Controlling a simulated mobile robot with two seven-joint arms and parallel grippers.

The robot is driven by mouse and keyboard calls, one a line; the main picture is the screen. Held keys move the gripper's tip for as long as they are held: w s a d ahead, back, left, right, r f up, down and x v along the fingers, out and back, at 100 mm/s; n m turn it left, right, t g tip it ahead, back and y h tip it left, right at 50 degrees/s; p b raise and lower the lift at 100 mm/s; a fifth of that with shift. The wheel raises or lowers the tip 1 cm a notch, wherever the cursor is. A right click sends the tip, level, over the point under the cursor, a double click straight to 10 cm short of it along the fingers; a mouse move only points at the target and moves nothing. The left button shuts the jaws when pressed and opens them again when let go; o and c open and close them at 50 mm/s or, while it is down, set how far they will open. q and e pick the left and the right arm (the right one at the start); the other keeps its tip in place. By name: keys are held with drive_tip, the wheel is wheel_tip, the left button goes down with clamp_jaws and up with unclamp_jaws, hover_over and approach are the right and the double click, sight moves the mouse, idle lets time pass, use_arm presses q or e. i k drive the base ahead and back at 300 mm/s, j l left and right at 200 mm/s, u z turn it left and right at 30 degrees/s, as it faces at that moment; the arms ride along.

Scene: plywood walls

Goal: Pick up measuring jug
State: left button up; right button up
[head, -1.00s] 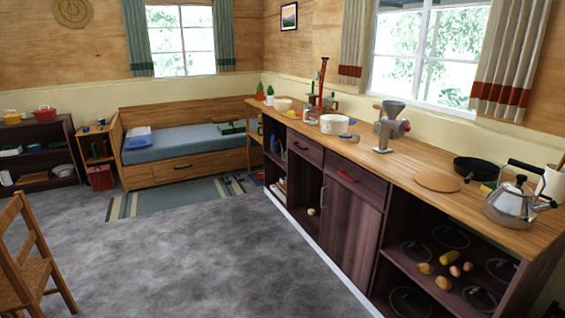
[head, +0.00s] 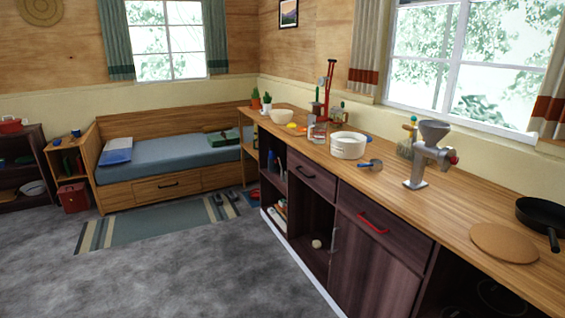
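I cannot pick out a measuring jug for certain in the head view. A small clear glass vessel (head: 320,133) stands on the wooden counter (head: 400,195) behind a white round pot (head: 348,145), and it may be the jug. It is too small to see any scale marks. A small blue-handled cup or scoop (head: 370,165) lies in front of the pot. Neither of my grippers is in view.
A metal grinder (head: 425,155) stands further right on the counter, with a round cork mat (head: 503,242) and a black pan (head: 540,214) beyond it. A cream bowl (head: 282,116) stands near the counter's far end. Grey floor (head: 200,265) is open before the cabinets.

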sight(320, 128)
drive_tip(key=i+z, duration=0.1)
drive_tip(key=i, duration=0.6)
drive_tip(key=i+j, duration=0.15)
drive_tip(key=i, duration=0.55)
drive_tip(key=i+j+z, duration=0.1)
drive_tip(key=i+z, duration=0.3)
drive_tip(key=i+j+z, duration=0.2)
drive_tip(key=i+z, duration=0.15)
drive_tip(key=i+j+z, duration=0.8)
drive_tip(key=k+l, duration=0.1)
